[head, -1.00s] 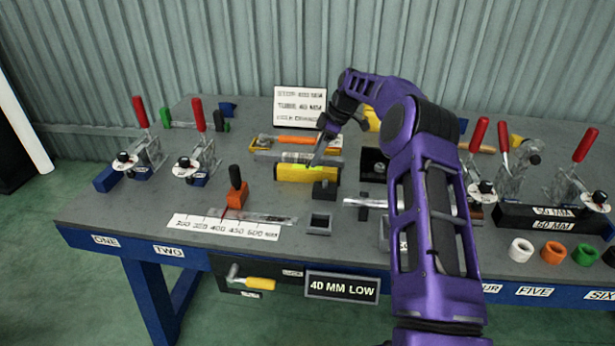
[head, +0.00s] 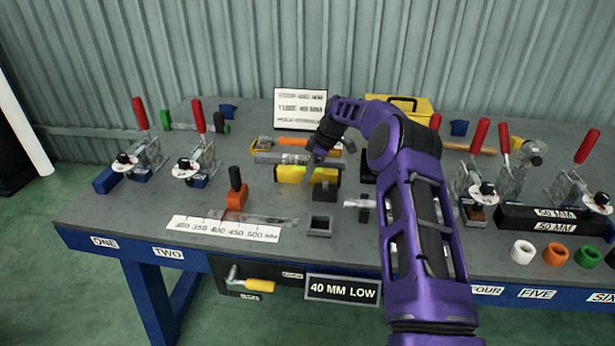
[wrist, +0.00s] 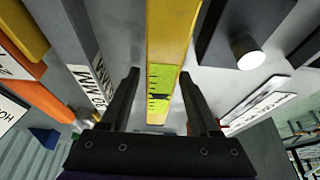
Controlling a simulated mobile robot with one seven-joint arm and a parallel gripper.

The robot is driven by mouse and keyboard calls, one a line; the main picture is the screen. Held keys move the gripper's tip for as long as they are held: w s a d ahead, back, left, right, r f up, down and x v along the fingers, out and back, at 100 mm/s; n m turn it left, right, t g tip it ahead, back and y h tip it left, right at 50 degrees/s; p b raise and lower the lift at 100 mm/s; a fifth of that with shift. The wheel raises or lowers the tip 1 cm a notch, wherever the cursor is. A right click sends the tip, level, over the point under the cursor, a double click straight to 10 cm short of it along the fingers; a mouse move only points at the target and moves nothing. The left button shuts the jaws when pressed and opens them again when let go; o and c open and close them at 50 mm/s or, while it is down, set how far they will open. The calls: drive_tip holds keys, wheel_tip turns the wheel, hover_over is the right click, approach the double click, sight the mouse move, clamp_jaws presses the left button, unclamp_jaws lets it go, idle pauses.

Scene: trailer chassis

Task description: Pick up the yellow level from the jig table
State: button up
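The yellow level (head: 290,174) lies on the jig table (head: 120,205) near the middle, its long side running left to right in the head view. In the wrist view it is a yellow bar (wrist: 172,28) with a green vial window. My gripper (wrist: 158,72) is open, with one finger on each side of the level and gaps showing between. Contact with the table cannot be told.
A grey tube (head: 283,158) and an orange-handled tool (head: 294,141) lie just behind the level. A dark block (head: 325,190) stands close in front. A red-handled clamp (head: 198,150) stands left. A yellow toolbox (head: 415,106) stands behind my arm.

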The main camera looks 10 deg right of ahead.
clamp_jaws()
drive_tip(key=shift+r, duration=0.1)
